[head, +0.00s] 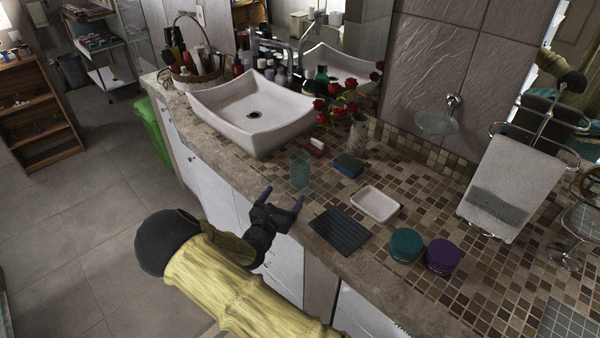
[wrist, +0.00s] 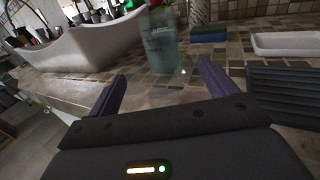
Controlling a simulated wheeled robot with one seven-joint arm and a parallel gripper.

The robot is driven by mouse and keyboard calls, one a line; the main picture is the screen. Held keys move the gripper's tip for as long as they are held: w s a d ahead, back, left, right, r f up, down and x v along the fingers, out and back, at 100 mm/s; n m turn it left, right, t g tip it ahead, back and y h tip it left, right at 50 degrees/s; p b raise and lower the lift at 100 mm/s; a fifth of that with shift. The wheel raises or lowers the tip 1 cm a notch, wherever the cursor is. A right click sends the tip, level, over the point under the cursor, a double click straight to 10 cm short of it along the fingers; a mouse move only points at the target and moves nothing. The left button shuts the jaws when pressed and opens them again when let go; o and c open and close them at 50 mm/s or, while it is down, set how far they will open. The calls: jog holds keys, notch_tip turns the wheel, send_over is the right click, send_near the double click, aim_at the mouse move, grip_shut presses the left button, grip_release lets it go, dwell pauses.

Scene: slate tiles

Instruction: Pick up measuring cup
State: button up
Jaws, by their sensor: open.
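The measuring cup (head: 300,172) is a clear, bluish-green see-through vessel standing upright on the tiled counter, between the sink and the white dish. It also shows in the wrist view (wrist: 162,50), beyond the fingers and roughly between them. My gripper (head: 284,199) is open and empty at the counter's front edge, on the near side of the cup and apart from it. In the wrist view its two purple fingers (wrist: 160,80) point towards the cup with a gap between them.
A white dish (head: 375,204) and a dark ribbed mat (head: 340,229) lie right of the cup. A blue-green sponge (head: 348,165) and red roses (head: 340,105) are behind. A white sink (head: 252,112) stands left. Teal (head: 406,245) and purple (head: 442,256) jars stand at the near right.

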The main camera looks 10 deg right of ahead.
aim_at(295, 178)
jog(key=p+x, duration=0.1)
jog(key=x, duration=0.8)
jog(key=shift+w+d, duration=0.15)
jog(key=shift+w, duration=0.1)
jog(key=x, duration=0.1)
jog(key=p+x, duration=0.2)
jog(key=x, duration=0.1)
jog(key=shift+d+r, duration=0.1)
jog(key=shift+r, duration=0.2)
jog(key=shift+w+d, duration=0.25)
jog(key=shift+w, duration=0.2)
jog(key=shift+f, duration=0.1)
jog(key=c, duration=1.2)
